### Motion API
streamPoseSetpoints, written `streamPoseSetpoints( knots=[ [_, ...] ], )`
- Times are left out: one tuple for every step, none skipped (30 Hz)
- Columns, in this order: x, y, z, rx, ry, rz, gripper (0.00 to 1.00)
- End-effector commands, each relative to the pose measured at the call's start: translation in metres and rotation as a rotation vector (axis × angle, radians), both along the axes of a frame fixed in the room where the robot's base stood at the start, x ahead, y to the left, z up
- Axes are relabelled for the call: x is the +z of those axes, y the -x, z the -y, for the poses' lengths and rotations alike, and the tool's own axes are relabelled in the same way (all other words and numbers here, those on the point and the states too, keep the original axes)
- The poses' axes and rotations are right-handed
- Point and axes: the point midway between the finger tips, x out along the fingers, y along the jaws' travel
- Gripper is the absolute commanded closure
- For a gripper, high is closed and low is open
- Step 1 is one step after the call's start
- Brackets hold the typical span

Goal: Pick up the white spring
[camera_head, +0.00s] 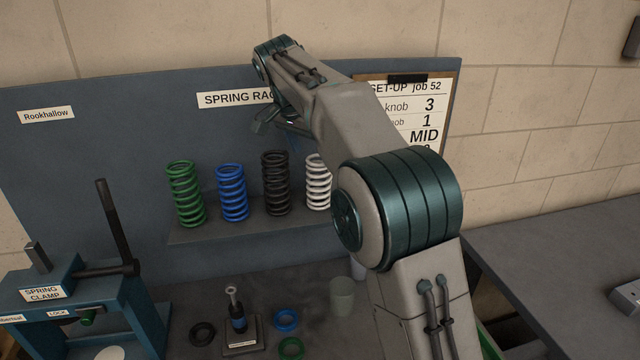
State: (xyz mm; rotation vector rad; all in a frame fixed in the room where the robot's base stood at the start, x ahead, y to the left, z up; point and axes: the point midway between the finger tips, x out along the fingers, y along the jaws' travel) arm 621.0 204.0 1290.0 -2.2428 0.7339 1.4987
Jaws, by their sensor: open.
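The white spring (318,182) stands upright at the right of a row of springs on a grey shelf (215,232). My arm covers its right side in part. My gripper (262,127) is open, above the black spring and up and to the left of the white spring, apart from both. Its fingers are small and partly hidden by my arm.
A green spring (186,194), a blue spring (232,192) and a black spring (276,183) stand left of the white one. A blue spring clamp (85,285) is at the lower left. Rings (286,320) and a small stand (238,318) lie below the shelf.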

Motion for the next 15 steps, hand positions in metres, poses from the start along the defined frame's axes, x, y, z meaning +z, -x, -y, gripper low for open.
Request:
streamPoseSetpoints(
  knots=[
    [-0.005,-0.001,0.001,0.0,0.0,-0.001,0.26],
    [-0.007,-0.002,0.002,0.0,-0.001,-0.001,0.26],
    [-0.008,-0.002,0.002,0.001,0.0,0.0,0.26],
    [-0.009,-0.003,0.003,0.001,0.0,0.0,0.26],
    [-0.011,-0.004,0.003,0.001,0.0,0.0,0.26],
    [-0.013,-0.005,0.005,0.001,0.0,-0.001,0.26],
    [-0.015,-0.006,0.006,0.0,0.0,-0.001,0.26],
    [-0.018,-0.007,0.008,0.0,0.0,-0.001,0.26],
    [-0.023,-0.009,0.012,-0.001,0.0,-0.003,0.26],
    [-0.026,-0.011,0.014,-0.001,0.001,-0.003,0.26],
    [-0.03,-0.012,0.017,-0.001,0.001,-0.003,0.26],
    [-0.035,-0.014,0.02,-0.001,0.0,-0.003,0.26],
    [-0.04,-0.015,0.02,0.0,0.001,-0.003,0.26],
    [-0.044,-0.017,0.02,0.0,0.001,-0.003,0.26],
    [-0.048,-0.018,0.021,0.001,0.0,-0.002,0.26]
  ],
)
